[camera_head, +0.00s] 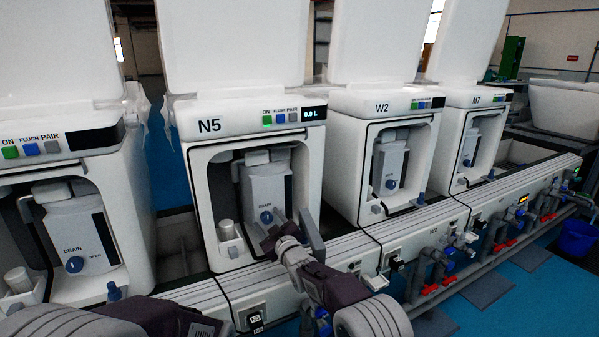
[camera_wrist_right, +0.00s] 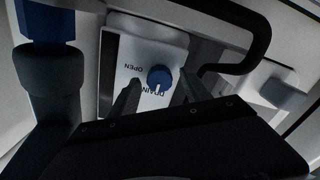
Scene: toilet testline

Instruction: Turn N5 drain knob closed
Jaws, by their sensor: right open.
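The N5 unit (camera_head: 199,160) is a white cabinet with an open front bay and a display reading 0.0 L. Inside is a grey-white tank (camera_head: 268,188) with a blue drain knob (camera_head: 266,217) on its lower front. In the right wrist view the drain knob (camera_wrist_right: 159,78) shows upside down, with DRAIN and OPEN lettering beside it. My right gripper (camera_head: 278,230) is at the mouth of the N5 bay, just in front of the knob. Its two fingers (camera_wrist_right: 157,95) are apart with the knob between and beyond them; contact cannot be told. My left gripper is not seen.
A neighbouring unit with its own drain knob (camera_head: 75,264) stands at left. The W2 unit (camera_head: 345,150) and M7 unit (camera_head: 450,140) stand to the right. A white rail (camera_head: 420,228) runs along the front, with pipes and red-handled valves (camera_head: 430,289) below it.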

